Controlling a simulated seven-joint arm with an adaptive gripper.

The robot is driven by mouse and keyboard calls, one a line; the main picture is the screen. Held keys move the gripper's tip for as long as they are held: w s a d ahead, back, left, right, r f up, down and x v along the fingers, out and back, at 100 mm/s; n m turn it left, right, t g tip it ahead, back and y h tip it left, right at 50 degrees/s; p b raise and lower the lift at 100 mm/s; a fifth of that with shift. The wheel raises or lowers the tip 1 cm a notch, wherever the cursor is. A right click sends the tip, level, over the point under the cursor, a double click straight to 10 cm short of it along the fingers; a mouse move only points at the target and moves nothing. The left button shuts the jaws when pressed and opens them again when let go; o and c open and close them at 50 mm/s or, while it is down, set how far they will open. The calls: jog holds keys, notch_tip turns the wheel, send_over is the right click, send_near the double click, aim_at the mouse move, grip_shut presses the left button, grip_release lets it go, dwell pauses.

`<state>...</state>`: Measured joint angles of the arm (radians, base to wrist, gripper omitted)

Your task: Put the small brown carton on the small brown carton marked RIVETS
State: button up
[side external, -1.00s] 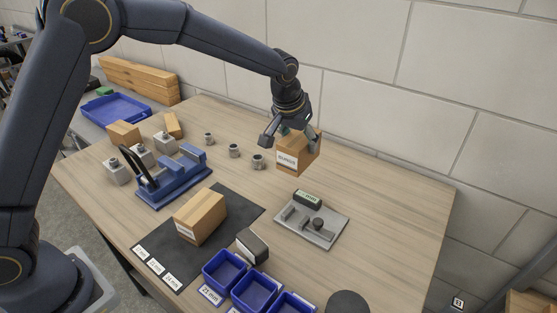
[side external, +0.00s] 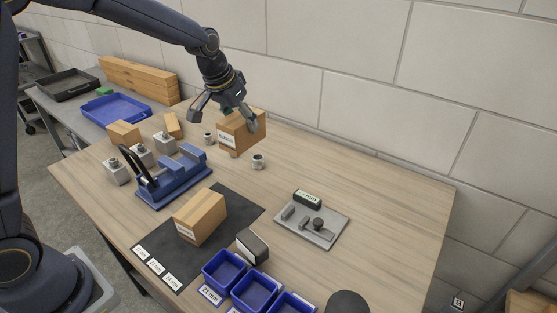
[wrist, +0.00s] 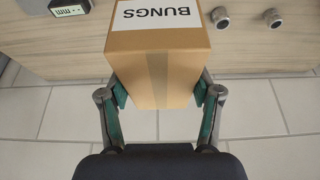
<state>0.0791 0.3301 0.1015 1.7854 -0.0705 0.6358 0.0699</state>
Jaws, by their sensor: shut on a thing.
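My gripper (side external: 224,118) is shut on a small brown carton (side external: 240,136) and holds it up over the back of the table. In the wrist view, my gripper (wrist: 159,92) has a finger on each side of this carton (wrist: 158,75), whose white label reads BUNGS upside down. A second brown carton (side external: 200,217) lies on the dark mat, with a white label too small to read. A third, smaller-looking brown box (side external: 124,134) stands at the back left, with no label that I can make out. I cannot tell which one is marked RIVETS.
A blue fixture (side external: 175,180) with a black handle stands left of the mat (side external: 236,200). Blue bins (side external: 254,290) line the front edge, beside a dark block (side external: 252,246). A grey plate with parts (side external: 320,232) sits to the right. The table's right side is clear.

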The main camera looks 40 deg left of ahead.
jog(key=s+a+r+n+y, duration=0.1)
jog(key=s+a+r+n, duration=0.15)
jog(key=a, duration=0.75)
jog(key=s+a+r+n, duration=0.1)
jog(key=s+a, duration=0.2)
jog(key=a, duration=0.7)
jog(key=s+a+r+n+g+y, duration=0.15)
jog(key=s+a+n, duration=0.45)
jog(key=s+a, duration=0.95)
send_over(125, 129)
jog(key=shift+y, duration=0.35)
jog(key=shift+d+f, duration=0.2)
jog(key=shift+f, duration=5.9)
jog(key=shift+f, duration=0.15)
jog(key=o, duration=1.2)
jog(key=shift+o, duration=0.2)
